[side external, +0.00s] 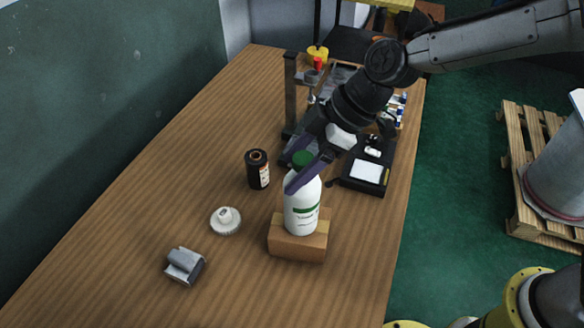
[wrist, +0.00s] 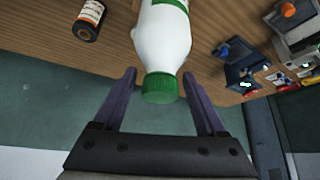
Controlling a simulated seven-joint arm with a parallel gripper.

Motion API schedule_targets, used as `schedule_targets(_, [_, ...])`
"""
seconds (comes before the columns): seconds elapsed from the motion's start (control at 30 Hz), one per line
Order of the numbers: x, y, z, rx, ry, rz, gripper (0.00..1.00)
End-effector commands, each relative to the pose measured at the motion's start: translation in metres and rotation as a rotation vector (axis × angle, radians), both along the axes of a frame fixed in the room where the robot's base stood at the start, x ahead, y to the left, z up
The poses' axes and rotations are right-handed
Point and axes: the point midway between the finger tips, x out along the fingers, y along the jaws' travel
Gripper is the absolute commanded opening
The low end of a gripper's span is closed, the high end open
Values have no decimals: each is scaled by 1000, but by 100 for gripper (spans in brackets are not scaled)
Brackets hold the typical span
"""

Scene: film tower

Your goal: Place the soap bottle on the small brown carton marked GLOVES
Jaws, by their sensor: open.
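The soap bottle (side external: 301,208), white with a green cap and a green label band, stands upright on the small brown carton (side external: 297,245). The carton's GLOVES marking cannot be read here. My gripper (side external: 294,172) is at the bottle's top, with its purple fingers spread on either side of the cap. In the wrist view my gripper (wrist: 163,85) is open, with visible gaps between its fingers and the bottle's green cap (wrist: 159,88). The white bottle body (wrist: 162,38) extends away from the fingers.
A black film canister (side external: 257,170), a white round piece (side external: 226,220) and a grey metal block (side external: 184,265) stand left of the carton. A black device (side external: 367,170) and a post stand behind. The table's front left is clear.

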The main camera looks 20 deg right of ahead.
Motion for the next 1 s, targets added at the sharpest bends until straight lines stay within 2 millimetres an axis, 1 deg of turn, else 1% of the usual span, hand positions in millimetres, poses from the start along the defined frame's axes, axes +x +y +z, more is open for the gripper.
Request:
schedule_targets(0.03, [-1, -5, 9, 2, -5, -3, 74])
schedule_targets(0.3, [-12, -33, 57, 3, -7, -3, 74])
schedule_targets(0.5, [-18, -48, 81, 2, -2, -3, 74])
schedule_targets(0.63, [-20, -53, 89, 1, -3, -2, 74])
schedule_targets(0.9, [-21, -55, 91, 1, -1, -2, 74])
schedule_targets(0.97, [-22, -59, 93, -1, -1, -15, 74])
schedule_targets(1.0, [-24, -67, 95, -4, 2, -38, 74])
